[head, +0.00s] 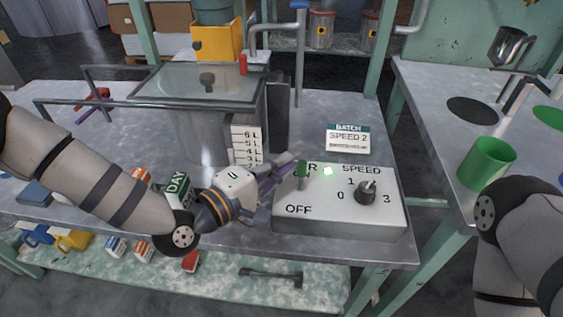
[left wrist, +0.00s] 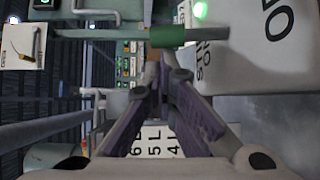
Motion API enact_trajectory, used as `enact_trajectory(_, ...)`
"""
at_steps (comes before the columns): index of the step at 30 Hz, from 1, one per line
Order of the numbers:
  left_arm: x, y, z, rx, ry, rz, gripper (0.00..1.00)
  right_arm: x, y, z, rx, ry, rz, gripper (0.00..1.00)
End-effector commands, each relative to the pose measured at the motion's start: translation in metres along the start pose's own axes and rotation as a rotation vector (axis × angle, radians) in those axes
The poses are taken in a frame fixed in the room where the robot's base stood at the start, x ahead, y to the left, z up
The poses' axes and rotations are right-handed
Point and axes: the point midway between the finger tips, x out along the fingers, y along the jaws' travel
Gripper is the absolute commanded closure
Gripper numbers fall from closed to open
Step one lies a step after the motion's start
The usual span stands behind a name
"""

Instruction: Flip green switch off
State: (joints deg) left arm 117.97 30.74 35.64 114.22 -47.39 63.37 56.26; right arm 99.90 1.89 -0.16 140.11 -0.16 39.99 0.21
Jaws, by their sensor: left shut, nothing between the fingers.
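A grey control box (head: 340,215) sits at the front right of the metal table. Its green-capped switch (head: 301,170) stands up near the box's back left, above the "OFF" label. A small green light (head: 328,171) glows beside it. My left gripper (head: 283,173) is shut and empty, its purple fingers close to the left of the switch; I cannot tell if they touch it. In the left wrist view the switch's green cap (left wrist: 167,37) lies just beyond the fingertips (left wrist: 160,78). My right arm shows at the right edge, but its gripper is out of view.
The speed knob (head: 367,192) is on the box's right side. A "SPEED 2" batch card (head: 348,139) stands behind the box. A glass-topped tank (head: 200,82) with a litre scale (head: 246,145) stands at the back left. A green cup (head: 487,163) is on the right table.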

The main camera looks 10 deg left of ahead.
Motion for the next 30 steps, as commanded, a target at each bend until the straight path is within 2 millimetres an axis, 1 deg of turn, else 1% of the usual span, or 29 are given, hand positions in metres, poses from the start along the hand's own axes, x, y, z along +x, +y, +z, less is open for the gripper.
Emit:
enact_trajectory(1,-0.001,-0.003,0.001,0.007,-0.001,0.01,1.0,0.003,0.0,0.001,0.0,-0.007,0.0,1.0)
enact_trajectory(7,-0.005,-0.005,0.004,0.063,-0.002,0.085,1.0,0.015,0.0,0.004,-0.001,-0.03,0.002,1.0)
enact_trajectory(15,-0.011,-0.004,0.009,0.151,-0.003,0.201,1.0,0.029,0.001,0.008,-0.002,-0.057,0.003,1.0)
enact_trajectory(20,-0.014,-0.003,0.011,0.194,-0.002,0.258,1.0,0.032,0.001,0.009,-0.003,-0.064,0.004,1.0)
enact_trajectory(30,-0.017,-0.001,0.013,0.195,-0.001,0.258,1.0,0.034,0.001,0.009,-0.003,-0.067,0.004,1.0)
